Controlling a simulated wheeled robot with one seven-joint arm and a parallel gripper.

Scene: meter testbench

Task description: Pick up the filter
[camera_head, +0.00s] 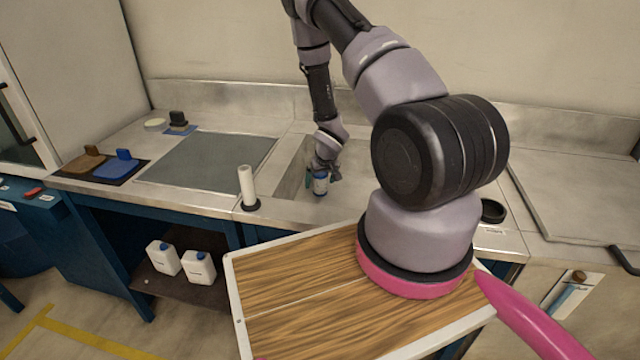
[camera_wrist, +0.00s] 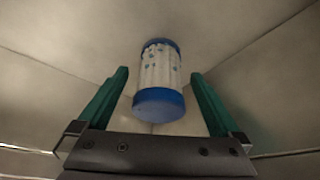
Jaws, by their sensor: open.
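The filter is a white cylinder with blue end caps. It shows in the wrist view (camera_wrist: 160,72), between the two green fingers of my gripper (camera_wrist: 160,90), with a visible space on each side. In the head view the filter (camera_head: 320,186) is small, in the sink basin (camera_head: 292,180) below my gripper (camera_head: 322,172). My gripper is open around the filter.
A white upright cylinder on a dark base (camera_head: 247,188) stands at the counter's front edge, left of the basin. A dark ring (camera_head: 493,211) lies on the right. A grey mat (camera_head: 207,160) and brown and blue pieces (camera_head: 116,164) lie left. Basin walls surround the gripper.

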